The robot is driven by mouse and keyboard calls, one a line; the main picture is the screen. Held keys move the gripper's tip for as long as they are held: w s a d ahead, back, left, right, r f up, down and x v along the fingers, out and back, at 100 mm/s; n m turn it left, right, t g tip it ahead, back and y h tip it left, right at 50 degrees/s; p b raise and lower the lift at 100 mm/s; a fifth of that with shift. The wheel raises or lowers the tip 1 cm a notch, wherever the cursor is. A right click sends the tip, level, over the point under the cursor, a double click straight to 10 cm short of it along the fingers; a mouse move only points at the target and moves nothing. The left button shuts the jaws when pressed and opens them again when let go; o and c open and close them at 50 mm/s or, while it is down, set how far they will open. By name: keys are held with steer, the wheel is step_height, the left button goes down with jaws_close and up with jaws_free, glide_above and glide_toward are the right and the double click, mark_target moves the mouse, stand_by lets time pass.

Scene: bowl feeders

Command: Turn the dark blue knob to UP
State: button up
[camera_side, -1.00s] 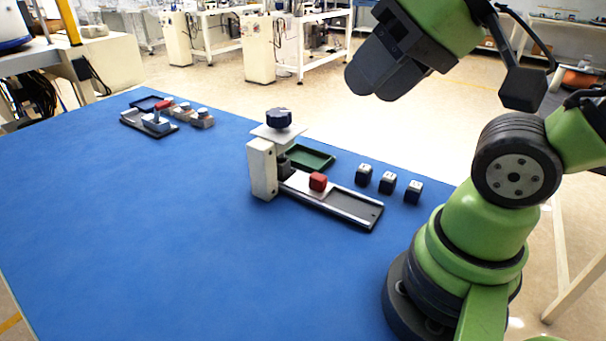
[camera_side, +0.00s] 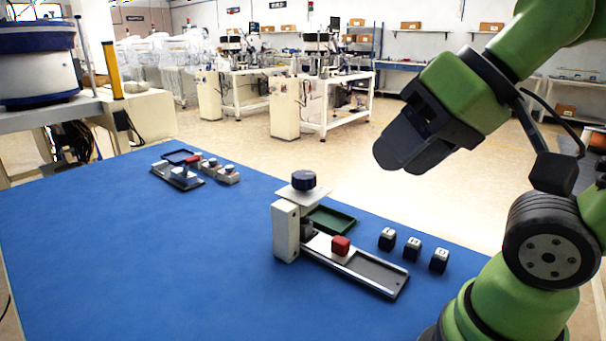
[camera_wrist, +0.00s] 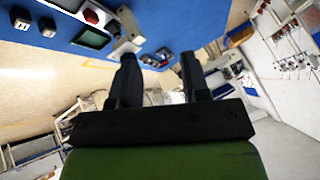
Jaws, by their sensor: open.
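The dark blue knob (camera_side: 304,180) sits on a pale square plate (camera_side: 302,195) on top of a white upright block (camera_side: 286,232), in the middle of the side view. No UP mark can be read, so its setting cannot be told. My gripper (camera_side: 396,158) is above and to the right of the knob in the side view, apart from it and touching nothing. In the wrist view its two fingers (camera_wrist: 160,75) stand apart with nothing held between them. The knob cannot be made out surely in the wrist view.
A rail with a red block (camera_side: 341,245) runs from the white upright. A green tray (camera_side: 331,219) lies behind it, and dark cubes with pale tops (camera_side: 412,249) stand to the right. Another fixture (camera_side: 178,175) is at the far left. The blue table's front left is clear.

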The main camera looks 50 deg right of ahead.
steer(key=o, duration=0.7)
steer(key=shift+w+d+r, duration=0.1)
steer(key=shift+w+r, duration=0.05)
steer(key=shift+w, duration=0.25)
steer(key=shift+o, duration=0.4)
steer(key=w+d+m+g+h, duration=0.2)
steer(key=w+d, duration=0.2)
steer(key=w, duration=0.6)
steer(key=shift+d+r+m+h, duration=0.2)
steer(key=shift+r+m+h, duration=0.1)
steer(key=shift+r+m, duration=0.1)
steer(key=m+g+h, duration=0.2)
steer(key=m+h, duration=0.1)
glide_toward(304, 175)
steer(key=x, duration=0.9)
steer(key=shift+w+d+f, duration=0.1)
steer(key=shift+w+f, duration=0.05)
steer(key=shift+f, duration=0.1)
steer(key=shift+c, duration=0.5)
steer(key=c, duration=0.8)
